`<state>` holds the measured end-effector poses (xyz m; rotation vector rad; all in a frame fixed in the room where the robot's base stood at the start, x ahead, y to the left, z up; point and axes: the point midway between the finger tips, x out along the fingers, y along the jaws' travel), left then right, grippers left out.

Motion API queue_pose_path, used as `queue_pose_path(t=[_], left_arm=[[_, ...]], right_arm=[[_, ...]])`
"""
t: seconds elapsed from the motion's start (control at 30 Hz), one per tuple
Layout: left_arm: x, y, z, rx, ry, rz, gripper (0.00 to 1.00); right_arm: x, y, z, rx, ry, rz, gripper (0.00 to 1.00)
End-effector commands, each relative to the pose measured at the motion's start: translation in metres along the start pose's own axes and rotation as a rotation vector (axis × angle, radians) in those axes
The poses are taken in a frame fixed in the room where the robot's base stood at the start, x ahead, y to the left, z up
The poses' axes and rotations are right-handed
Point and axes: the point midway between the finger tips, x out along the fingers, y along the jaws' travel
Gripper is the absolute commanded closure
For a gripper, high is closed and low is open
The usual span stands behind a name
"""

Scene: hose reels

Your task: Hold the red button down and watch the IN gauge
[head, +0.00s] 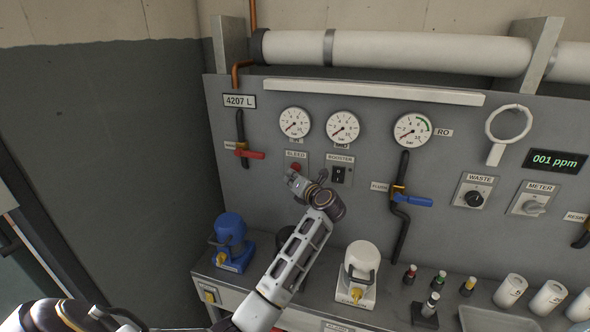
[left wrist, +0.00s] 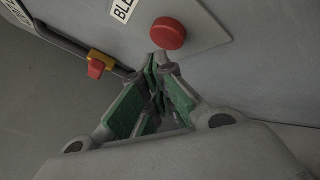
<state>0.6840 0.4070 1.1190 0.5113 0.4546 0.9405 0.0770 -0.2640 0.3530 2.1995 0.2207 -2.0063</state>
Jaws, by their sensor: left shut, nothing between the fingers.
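The red button (head: 296,167) sits on the plate labelled BLEED, below the left two gauges. In the left wrist view the red button (left wrist: 168,33) stands out from its plate just beyond my fingertips. My left gripper (head: 293,177) is shut and empty; in the left wrist view its fingertips (left wrist: 160,62) meet just below the button. I cannot tell whether they touch it. The left gauge (head: 295,122) and the middle gauge (head: 342,126) have needles low on their dials. The small labels under them are too small to read surely. My right gripper is not in view.
A red-handled valve (head: 250,154) is left of the button, and a BOOSTER switch (head: 339,174) is right of it. The RO gauge (head: 412,129) and blue FLUSH valve (head: 412,201) are farther right. A blue pump (head: 231,240) and a white pump (head: 357,274) stand on the bench below.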

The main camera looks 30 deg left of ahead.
Motion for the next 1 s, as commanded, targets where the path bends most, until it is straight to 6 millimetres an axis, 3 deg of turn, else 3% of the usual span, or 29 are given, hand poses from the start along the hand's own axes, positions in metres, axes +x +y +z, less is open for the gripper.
queue_pose_path(t=[0.27, 1.0], left_arm=[[-0.002, 0.001, -0.002, 0.0, 0.0, 0.0, 1.0], [-0.032, 0.023, -0.023, 0.0, 0.001, -0.001, 1.0]], right_arm=[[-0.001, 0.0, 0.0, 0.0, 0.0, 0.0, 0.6], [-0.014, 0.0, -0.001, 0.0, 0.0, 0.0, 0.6]])
